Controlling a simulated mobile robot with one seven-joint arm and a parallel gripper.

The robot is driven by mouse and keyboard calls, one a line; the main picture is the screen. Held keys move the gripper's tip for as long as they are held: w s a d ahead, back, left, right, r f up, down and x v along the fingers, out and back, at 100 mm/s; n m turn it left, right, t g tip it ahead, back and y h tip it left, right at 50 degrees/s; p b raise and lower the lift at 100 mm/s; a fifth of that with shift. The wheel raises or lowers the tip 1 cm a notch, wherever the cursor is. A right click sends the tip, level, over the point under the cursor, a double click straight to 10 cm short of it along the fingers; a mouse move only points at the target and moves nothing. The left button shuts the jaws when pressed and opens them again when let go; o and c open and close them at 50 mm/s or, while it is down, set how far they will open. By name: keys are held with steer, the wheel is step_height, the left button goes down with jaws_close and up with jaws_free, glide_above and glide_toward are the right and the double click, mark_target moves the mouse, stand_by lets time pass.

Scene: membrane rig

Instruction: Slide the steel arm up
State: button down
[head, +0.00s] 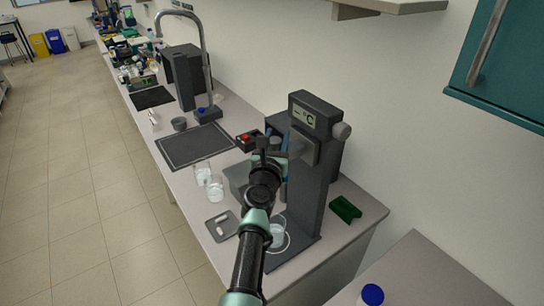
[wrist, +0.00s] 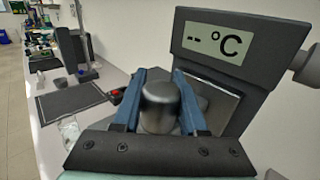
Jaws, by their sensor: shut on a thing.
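The dark grey rig (head: 312,190) stands upright on the bench, with a display (head: 304,116) reading "-- °C" at its top and a round knob (head: 341,131) on its side. The display also shows in the wrist view (wrist: 213,42). My gripper (wrist: 163,84) is shut on the steel arm (wrist: 160,108), whose rounded metal end sits between the two blue fingers just below the display. In the head view my gripper (head: 272,152) is in front of the rig's upper column, and my own arm hides much of the hold.
A glass beaker (head: 278,238) stands on the rig's base below my arm. Two more beakers, a small grey tray (head: 222,227) and a box with a red button (head: 247,139) lie to the left. A green holder (head: 345,209) is at the right. A teal cabinet (head: 507,65) hangs upper right.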

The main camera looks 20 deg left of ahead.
steer(key=shift+r, duration=0.55)
steer(key=shift+c, duration=2.2)
jaws_free()
steer(key=s+p, duration=0.2)
steer(key=s, duration=0.1)
steer(key=s+p, duration=0.3)
steer(key=s, duration=0.1)
steer(key=s+d+p, duration=0.1)
steer(key=s+p, duration=0.2)
steer(key=shift+s+d, duration=0.1)
steer(key=shift+s, duration=0.15)
steer(key=shift+s+d+b, duration=0.15)
steer(key=shift+s+b, duration=0.2)
steer(key=shift+s, duration=0.8)
